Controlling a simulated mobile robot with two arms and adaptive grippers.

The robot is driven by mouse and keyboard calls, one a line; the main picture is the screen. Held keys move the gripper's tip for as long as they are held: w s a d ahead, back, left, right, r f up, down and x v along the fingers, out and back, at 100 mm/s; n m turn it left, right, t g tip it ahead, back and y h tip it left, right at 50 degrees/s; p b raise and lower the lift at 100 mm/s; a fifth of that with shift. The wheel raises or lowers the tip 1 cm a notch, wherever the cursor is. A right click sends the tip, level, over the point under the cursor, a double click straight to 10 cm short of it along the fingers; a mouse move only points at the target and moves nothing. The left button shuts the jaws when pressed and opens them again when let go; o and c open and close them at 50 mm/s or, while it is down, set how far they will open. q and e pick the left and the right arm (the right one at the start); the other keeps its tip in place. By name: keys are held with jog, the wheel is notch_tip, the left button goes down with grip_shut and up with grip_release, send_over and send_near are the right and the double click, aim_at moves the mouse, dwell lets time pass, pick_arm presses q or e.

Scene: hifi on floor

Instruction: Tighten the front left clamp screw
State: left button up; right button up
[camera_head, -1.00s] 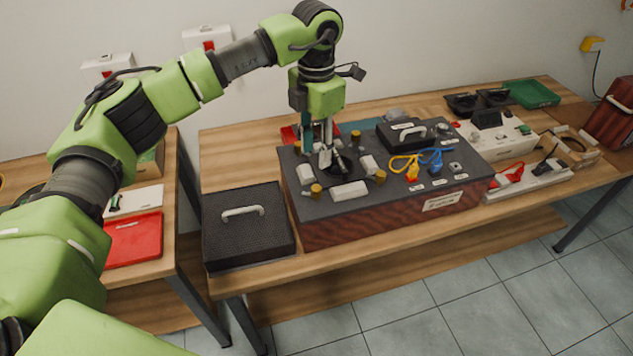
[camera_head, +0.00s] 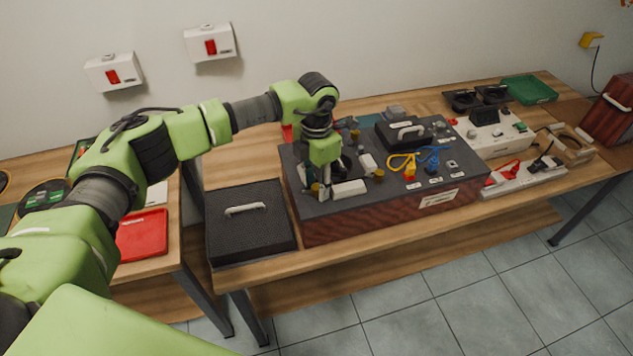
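A dark-topped hi-fi unit (camera_head: 400,209) with reddish wood sides sits on the wooden bench. Brass clamp screws stand around its platter area, one at the front right (camera_head: 379,173) and one at the back (camera_head: 354,134). The front left brass clamp screw (camera_head: 316,188) is partly hidden by my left gripper (camera_head: 318,192). That gripper points down, with its fingers to either side of the screw. I cannot tell whether they touch it. A white block (camera_head: 349,188) lies just right of the fingers. My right gripper is not in view.
A black cover with a handle (camera_head: 250,235) lies left of the unit. A smaller black lid (camera_head: 405,134) and blue and yellow cables (camera_head: 404,162) are on the unit's right part. A red tray (camera_head: 142,235) lies on the left bench.

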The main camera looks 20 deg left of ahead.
pick_arm(q)
grip_shut()
